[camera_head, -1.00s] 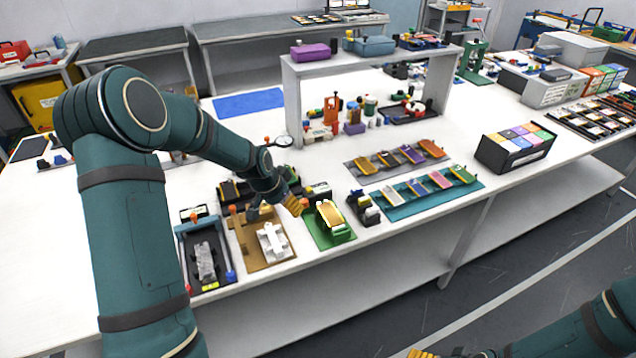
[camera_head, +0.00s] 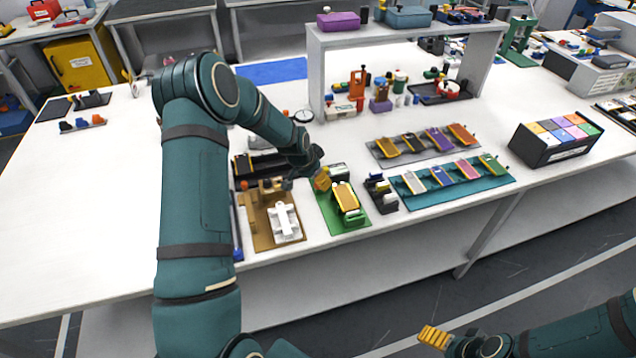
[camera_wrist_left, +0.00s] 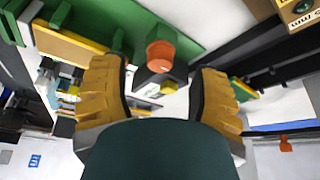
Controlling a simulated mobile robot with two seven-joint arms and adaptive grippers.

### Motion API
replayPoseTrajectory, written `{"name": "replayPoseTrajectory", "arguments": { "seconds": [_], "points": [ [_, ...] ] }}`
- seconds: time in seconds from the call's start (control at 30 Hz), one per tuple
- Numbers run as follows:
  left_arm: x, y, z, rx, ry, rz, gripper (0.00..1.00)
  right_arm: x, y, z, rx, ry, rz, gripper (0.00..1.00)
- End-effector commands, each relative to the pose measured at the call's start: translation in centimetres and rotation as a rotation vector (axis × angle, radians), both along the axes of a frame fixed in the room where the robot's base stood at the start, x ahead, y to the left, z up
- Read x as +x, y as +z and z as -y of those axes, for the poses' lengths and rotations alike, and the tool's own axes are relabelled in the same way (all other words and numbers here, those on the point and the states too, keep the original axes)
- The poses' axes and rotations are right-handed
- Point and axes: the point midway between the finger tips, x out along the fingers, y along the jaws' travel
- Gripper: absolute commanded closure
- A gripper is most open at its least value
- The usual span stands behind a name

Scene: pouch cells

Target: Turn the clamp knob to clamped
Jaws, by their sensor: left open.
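A green fixture (camera_head: 357,221) stands near the table's front edge and holds a yellow-orange pouch cell (camera_head: 345,197). In the left wrist view, a round orange knob (camera_wrist_left: 161,57) on a dark mount stands beside the green plate (camera_wrist_left: 180,18). I take it for the clamp knob; its setting cannot be read. My left gripper (camera_head: 321,179) is at the back left of the fixture. In the left wrist view its yellow fingers (camera_wrist_left: 160,95) are apart, with the knob between and beyond them, no contact visible. My right gripper (camera_head: 436,338) is at the bottom, partly visible, away from the table.
A brown fixture with a white part (camera_head: 284,222) stands left of the green one. A small black block holder (camera_head: 381,194) is close on its right. A teal tray of cells (camera_head: 452,197) lies farther right. The left tabletop is mostly clear.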

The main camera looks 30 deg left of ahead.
Motion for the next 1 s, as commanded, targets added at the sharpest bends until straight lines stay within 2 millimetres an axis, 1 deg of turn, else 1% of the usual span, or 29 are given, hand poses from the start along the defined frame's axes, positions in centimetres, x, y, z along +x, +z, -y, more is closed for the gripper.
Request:
{"name": "replayPoseTrajectory", "arguments": {
  "seconds": [0.03,0.2,0.33,0.6,0.63,0.67,0.7,0.8,1.0],
  "points": [
    [0.3,-0.9,0.1,-0.001,0.000,-0.001,0.39,0.0,-0.1,0.0,0.000,0.000,-0.001,0.14],
    [0.9,-2.4,0.2,0.000,0.000,-0.001,0.39,-0.1,-0.2,0.0,0.000,0.002,-0.002,0.14],
    [1.1,-2.9,0.3,0.000,0.001,-0.001,0.39,-0.1,-0.2,0.0,0.000,0.002,-0.002,0.14],
    [1.2,-2.9,0.3,0.000,0.001,0.000,0.39,-0.1,-0.2,0.0,0.000,0.002,-0.002,0.14],
    [1.2,-2.9,0.3,0.000,0.001,0.000,0.43,-0.1,-0.2,0.0,0.000,0.002,-0.002,0.14],
    [1.2,-2.9,0.3,0.000,0.001,0.000,0.54,-0.1,-0.2,0.0,0.000,0.002,-0.002,0.14],
    [1.2,-2.9,0.3,0.000,0.001,0.000,0.68,-0.1,-0.2,0.0,0.000,0.002,-0.002,0.14],
    [1.2,-2.9,0.3,0.000,0.001,0.000,1.00,-0.1,-0.2,0.0,0.000,0.002,-0.002,0.14],
    [1.2,-3.0,0.2,-0.001,-0.012,0.000,1.00,-0.1,-0.4,0.0,0.000,0.002,-0.002,0.14]
  ]
}}
